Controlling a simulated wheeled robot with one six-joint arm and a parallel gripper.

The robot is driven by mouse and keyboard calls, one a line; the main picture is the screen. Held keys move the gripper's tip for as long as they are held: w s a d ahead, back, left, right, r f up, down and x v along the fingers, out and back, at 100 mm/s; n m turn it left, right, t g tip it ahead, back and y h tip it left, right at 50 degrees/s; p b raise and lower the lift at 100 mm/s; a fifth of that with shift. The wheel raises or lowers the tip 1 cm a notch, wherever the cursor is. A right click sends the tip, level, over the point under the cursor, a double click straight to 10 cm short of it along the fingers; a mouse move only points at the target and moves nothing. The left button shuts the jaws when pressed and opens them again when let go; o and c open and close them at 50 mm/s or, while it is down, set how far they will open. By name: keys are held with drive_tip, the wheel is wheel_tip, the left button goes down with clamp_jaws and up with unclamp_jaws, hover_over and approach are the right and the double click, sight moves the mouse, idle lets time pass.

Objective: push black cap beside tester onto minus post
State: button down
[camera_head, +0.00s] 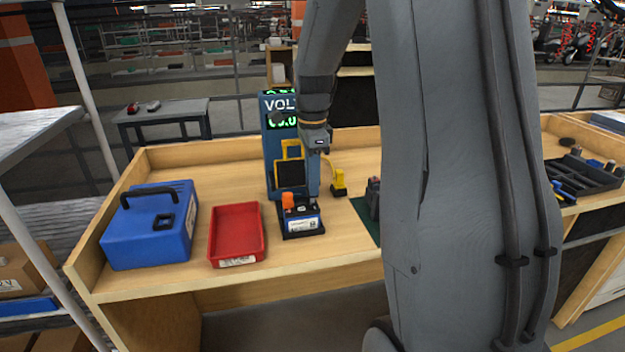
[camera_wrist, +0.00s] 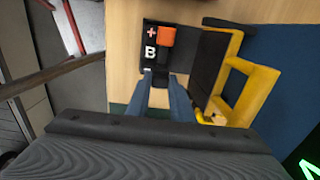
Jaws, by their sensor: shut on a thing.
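The battery (camera_head: 303,223) stands in a black tray on the bench, and its top shows in the wrist view (camera_wrist: 150,52) with a plus mark. An orange cap (camera_head: 287,200) covers one post; it also shows in the wrist view (camera_wrist: 167,36). My gripper (camera_head: 314,194) is over the battery's other end. In the wrist view its blue-grey fingers (camera_wrist: 160,76) are shut on a small dark thing, apparently the black cap, mostly hidden between them. The minus post is hidden there. The tall blue tester (camera_head: 271,143) with a green display stands behind the battery.
A yellow-framed black panel (camera_wrist: 240,92) stands close beside my fingers. A red bin (camera_head: 237,234) and a blue case (camera_head: 152,225) stand to the left. A yellow clamp-like piece (camera_head: 338,183) and a green mat (camera_head: 363,213) lie to the right.

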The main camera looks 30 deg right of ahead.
drive_tip(key=shift+f+b, duration=0.35)
drive_tip(key=shift+f, duration=0.45)
drive_tip(key=c, duration=1.5)
unclamp_jaws()
drive_tip(key=shift+r, duration=0.1)
drive_tip(key=shift+r+b, duration=1.05)
drive_tip(key=shift+r, duration=2.8)
